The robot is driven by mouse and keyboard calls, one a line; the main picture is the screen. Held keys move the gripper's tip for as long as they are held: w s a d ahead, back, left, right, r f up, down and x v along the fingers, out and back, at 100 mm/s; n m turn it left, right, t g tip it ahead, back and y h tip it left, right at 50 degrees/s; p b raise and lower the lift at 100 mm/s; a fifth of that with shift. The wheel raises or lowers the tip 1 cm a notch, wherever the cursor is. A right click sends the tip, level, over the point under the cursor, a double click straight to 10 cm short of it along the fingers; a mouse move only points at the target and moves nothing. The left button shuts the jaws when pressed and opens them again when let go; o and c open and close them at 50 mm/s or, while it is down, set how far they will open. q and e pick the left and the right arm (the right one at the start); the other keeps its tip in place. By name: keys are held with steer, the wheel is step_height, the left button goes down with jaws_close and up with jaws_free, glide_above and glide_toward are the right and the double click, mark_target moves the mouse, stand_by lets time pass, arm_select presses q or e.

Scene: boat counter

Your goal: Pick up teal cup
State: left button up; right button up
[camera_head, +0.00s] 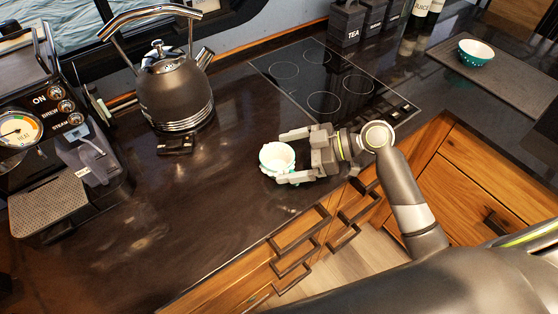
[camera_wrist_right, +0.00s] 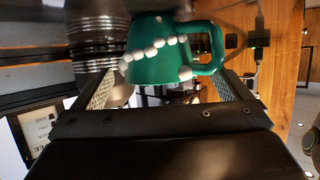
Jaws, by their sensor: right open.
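The teal cup (camera_head: 277,158) stands upright on the dark counter, its pale inside facing up in the head view. In the right wrist view the teal cup (camera_wrist_right: 160,50) shows green with a row of white beads and a handle on the right side. My right gripper (camera_head: 283,156) is open, with one finger on the far side of the cup and one on the near side. Its fingers (camera_wrist_right: 163,92) show left and right of the cup's lower part in the wrist view. I cannot tell whether they touch it. My left gripper is not in view.
A dark kettle (camera_head: 174,92) stands at the back left, and a coffee machine (camera_head: 62,140) is at the far left. A black cooktop (camera_head: 335,84) lies behind the gripper. A teal bowl (camera_head: 475,53) sits on a dark mat (camera_head: 512,78) at right. The counter left of the cup is clear.

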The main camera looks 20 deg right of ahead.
steer(key=shift+p+x, duration=0.3)
steer(key=shift+x, duration=1.1)
steer(key=shift+c, duration=0.5)
steer(key=c, duration=1)
steer(key=shift+c, duration=0.2)
step_height(320, 180, up, 10)
steer(key=b, duration=0.2)
steer(key=s+d+f+m+t+h, duration=0.2)
steer(key=s+d+m+t, duration=0.1)
steer(key=s+d, duration=0.3)
steer(key=shift+s+d+f, duration=0.25)
steer(key=shift+d+f, duration=0.1)
steer(key=shift+d, duration=0.25)
